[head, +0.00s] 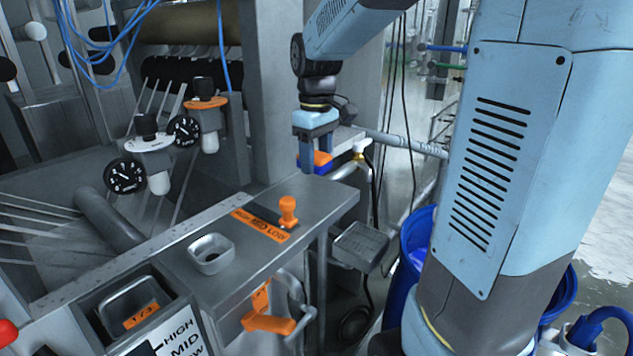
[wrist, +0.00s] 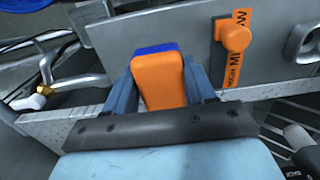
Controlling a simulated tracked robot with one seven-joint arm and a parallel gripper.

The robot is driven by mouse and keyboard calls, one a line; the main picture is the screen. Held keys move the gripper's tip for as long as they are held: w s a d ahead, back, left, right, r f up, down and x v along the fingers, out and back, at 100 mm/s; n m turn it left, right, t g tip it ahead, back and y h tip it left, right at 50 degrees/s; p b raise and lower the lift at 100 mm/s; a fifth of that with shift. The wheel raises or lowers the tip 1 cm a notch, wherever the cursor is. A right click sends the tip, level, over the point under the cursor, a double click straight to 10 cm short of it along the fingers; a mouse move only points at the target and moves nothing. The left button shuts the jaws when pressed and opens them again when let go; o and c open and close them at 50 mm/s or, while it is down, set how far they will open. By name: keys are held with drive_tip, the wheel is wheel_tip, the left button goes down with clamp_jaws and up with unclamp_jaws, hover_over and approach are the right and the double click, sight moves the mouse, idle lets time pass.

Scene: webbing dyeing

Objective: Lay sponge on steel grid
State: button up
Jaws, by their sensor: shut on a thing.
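An orange and blue sponge (head: 322,159) is held between the fingers of my gripper (head: 315,152), beyond the far end of the steel counter. In the wrist view the sponge (wrist: 160,82) sits between the two blue fingers of my gripper (wrist: 159,76), orange side toward the camera and blue along its far edge. Part of the sponge is hidden by the fingers in the head view. A small grey metal tray-like plate (head: 361,246) sticks out low beside the counter; I cannot tell whether it is the steel grid.
The steel counter (head: 330,200) has an orange knob (head: 288,210), a small square cup (head: 211,254) and a recessed bin (head: 133,304). Gauges (head: 126,176) stand behind it. Pipes (head: 400,143) and a blue barrel (head: 415,225) are to the right.

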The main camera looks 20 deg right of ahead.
hover_over(312, 193)
wheel_tip(312, 193, down, 6)
drive_tip(key=shift+w+f, duration=0.1)
drive_tip(key=shift+f, duration=1.5)
drive_tip(key=shift+f, duration=0.25)
